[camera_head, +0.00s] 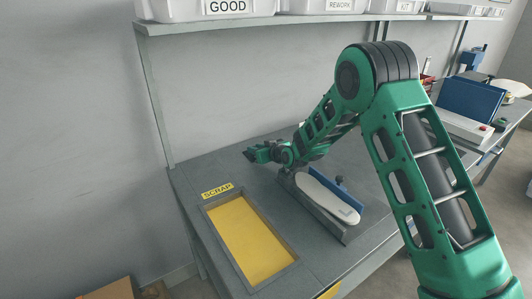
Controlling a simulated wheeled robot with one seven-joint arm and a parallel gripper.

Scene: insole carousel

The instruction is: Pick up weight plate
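My gripper (252,154) is above the grey bench, left of the far end of a grey fixture (335,227). Its fingers point left in the picture, and it is too small to tell whether they are open. A long white insole-shaped piece (318,195) lies in the fixture. A blue plate (349,193) with a dark knob (340,180) stands along its right side. A small pale piece (346,213) shows at the insole's near end. I cannot tell which of these, if any, is the weight plate. My arm hides part of the bench behind the fixture.
A yellow-floored recess (250,240) with a grey rim and a SCRAP label (217,191) is at the bench's left. A shelf (210,24) above carries white bins marked GOOD, REWORK and KIT. A blue-and-white machine (470,103) stands at the right.

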